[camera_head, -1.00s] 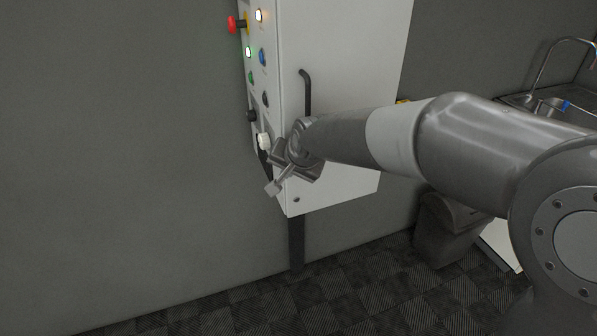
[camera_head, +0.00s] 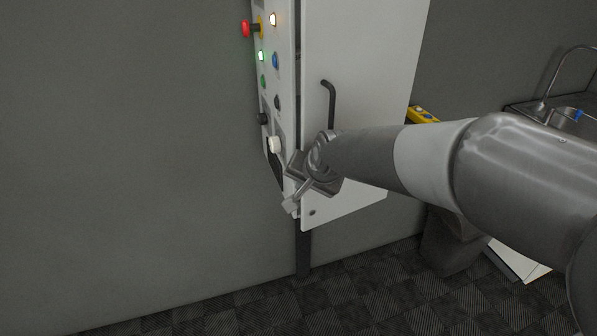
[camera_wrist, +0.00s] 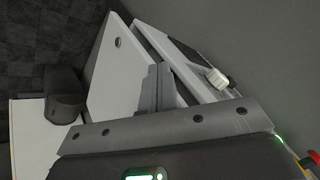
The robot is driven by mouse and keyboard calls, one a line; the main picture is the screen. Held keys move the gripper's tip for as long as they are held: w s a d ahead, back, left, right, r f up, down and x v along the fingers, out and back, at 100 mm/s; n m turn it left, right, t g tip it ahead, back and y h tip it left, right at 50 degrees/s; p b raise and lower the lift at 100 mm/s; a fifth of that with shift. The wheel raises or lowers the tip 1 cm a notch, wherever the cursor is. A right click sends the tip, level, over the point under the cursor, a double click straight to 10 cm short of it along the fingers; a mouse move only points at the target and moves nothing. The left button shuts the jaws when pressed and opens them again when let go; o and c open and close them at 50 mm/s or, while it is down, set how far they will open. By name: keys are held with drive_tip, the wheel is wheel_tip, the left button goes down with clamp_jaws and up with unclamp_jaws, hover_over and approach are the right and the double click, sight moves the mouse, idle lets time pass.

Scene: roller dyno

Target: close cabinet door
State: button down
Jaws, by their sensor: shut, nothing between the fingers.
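The white cabinet door (camera_head: 365,60) has a dark vertical handle (camera_head: 331,105) and is slightly ajar. A narrow dark gap separates its left edge from the cabinet's side panel (camera_head: 284,90). My gripper (camera_head: 291,206) is shut and empty at the door's lower left edge, below the handle. In the wrist view, the fingers (camera_wrist: 155,88) lie at the gap between the door (camera_wrist: 112,75) and the cabinet body (camera_wrist: 182,68). Whether they touch the door is unclear. My arm hides part of the door's lower right.
The side panel carries a red button (camera_head: 246,28), lit lamps and a white knob (camera_head: 275,145). A yellow control box (camera_head: 422,115) is behind the door at right. A dark bin (camera_head: 450,240) and a sink (camera_head: 563,117) stand further right. Floor at left is clear.

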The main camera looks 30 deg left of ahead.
sight(306, 140)
drive_tip(key=s+r, duration=0.6)
drive_tip(key=r, duration=0.2)
drive_tip(key=d+r+m+y, duration=0.1)
drive_tip(key=d+r+m, duration=0.25)
drive_tip(key=d, duration=0.35)
drive_tip(key=d+r+m+y, duration=0.1)
drive_tip(key=d+r+m, duration=0.25)
drive_tip(key=d, duration=0.45)
drive_tip(key=a+r+x, duration=0.2)
drive_tip(key=x, duration=1.1)
drive_tip(key=shift+w+m, duration=0.3)
drive_tip(key=shift+w, duration=0.05)
drive_tip(key=w+a, duration=0.1)
drive_tip(key=a, duration=0.1)
drive_tip(key=w+a, duration=0.1)
drive_tip(key=a, duration=0.1)
drive_tip(key=w+a, duration=0.1)
drive_tip(key=a, duration=0.1)
drive_tip(key=shift+w+a, duration=0.25)
drive_tip(key=shift+w, duration=0.05)
drive_tip(key=shift+w+a+r+y, duration=0.2)
drive_tip(key=shift+a+y, duration=0.05)
drive_tip(key=shift+y, duration=0.05)
